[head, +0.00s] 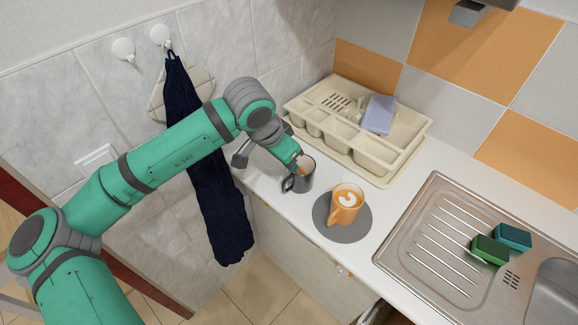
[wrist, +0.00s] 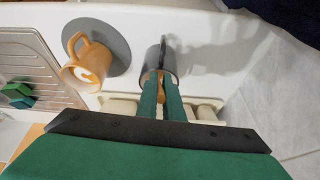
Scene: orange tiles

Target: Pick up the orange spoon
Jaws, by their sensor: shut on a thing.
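My gripper (head: 299,158) is at the rim of a dark grey mug (head: 304,182) on the counter. It also shows in the wrist view (wrist: 161,76), its two green fingers close together over the mug (wrist: 155,60). A small orange piece, which I take as the orange spoon (wrist: 160,93), shows between the fingers, and my gripper is shut on it. Most of the spoon is hidden by the fingers and the mug, so I cannot tell how deep it stands in the mug.
An orange cup (head: 345,204) with a white pattern stands on a round grey mat (head: 364,222), right of the mug. A cream tray (head: 394,170) holding a lilac block is behind. A steel sink (head: 425,235) with green and teal sponges is at right. A dark towel (head: 222,205) hangs at left.

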